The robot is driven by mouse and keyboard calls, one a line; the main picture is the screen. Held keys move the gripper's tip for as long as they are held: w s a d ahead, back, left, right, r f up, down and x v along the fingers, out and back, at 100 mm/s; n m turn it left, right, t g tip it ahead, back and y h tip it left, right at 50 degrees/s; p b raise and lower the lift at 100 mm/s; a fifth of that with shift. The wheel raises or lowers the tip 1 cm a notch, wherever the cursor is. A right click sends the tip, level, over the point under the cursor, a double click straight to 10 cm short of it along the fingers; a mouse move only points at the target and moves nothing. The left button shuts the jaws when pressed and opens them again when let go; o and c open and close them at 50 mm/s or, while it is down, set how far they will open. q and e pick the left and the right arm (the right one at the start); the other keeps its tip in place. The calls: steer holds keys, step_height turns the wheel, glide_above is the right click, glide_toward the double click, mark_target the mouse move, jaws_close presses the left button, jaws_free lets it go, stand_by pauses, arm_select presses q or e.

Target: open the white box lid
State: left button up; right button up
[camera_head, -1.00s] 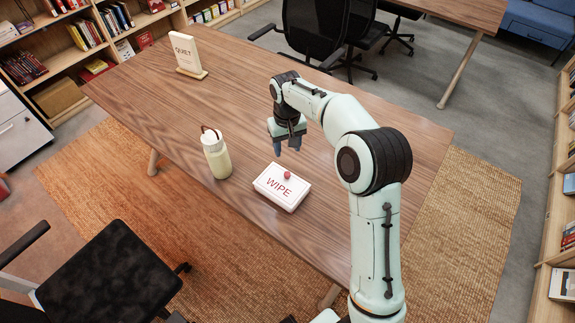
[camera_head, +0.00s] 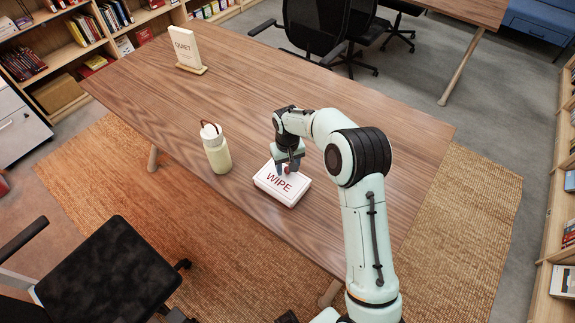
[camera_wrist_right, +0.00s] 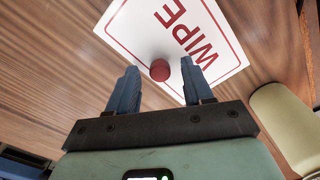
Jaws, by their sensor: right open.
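The white box (camera_head: 283,190) lies on the wooden table, its lid marked WIPE in red with a small red knob (camera_head: 287,170) near the far edge. My right gripper (camera_head: 287,168) is directly over the far part of the lid. In the right wrist view its two blue-grey fingers (camera_wrist_right: 160,82) are apart, with the red knob (camera_wrist_right: 160,70) between them near the tips and a gap on both sides. The lid (camera_wrist_right: 205,30) lies flat and shut. Whether the fingertips touch the lid cannot be told. My left gripper is not in view.
A pale green bottle (camera_head: 216,150) with a brown loop stands left of the box; it also shows in the wrist view (camera_wrist_right: 283,125). A QUIET sign (camera_head: 186,48) stands at the table's far left. The table (camera_head: 350,95) is otherwise clear. A black chair (camera_head: 110,275) is at front left.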

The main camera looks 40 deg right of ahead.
jaws_close()
steer(key=shift+d, duration=0.3)
steer(key=w+d+p, duration=0.1)
steer(key=d, duration=0.1)
steer(key=w+d+p, duration=0.1)
steer(key=d, duration=0.2)
steer(key=w+d+p, duration=0.1)
steer(key=d+p, duration=0.1)
steer(key=d, duration=0.1)
steer(key=shift+r, duration=0.2)
steer(key=shift+d+f, duration=0.15)
steer(key=shift+d, duration=0.05)
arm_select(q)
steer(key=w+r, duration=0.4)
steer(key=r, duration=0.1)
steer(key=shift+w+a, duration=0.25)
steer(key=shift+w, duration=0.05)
arm_select(e)
steer(key=shift+s, duration=0.2)
jaws_free()
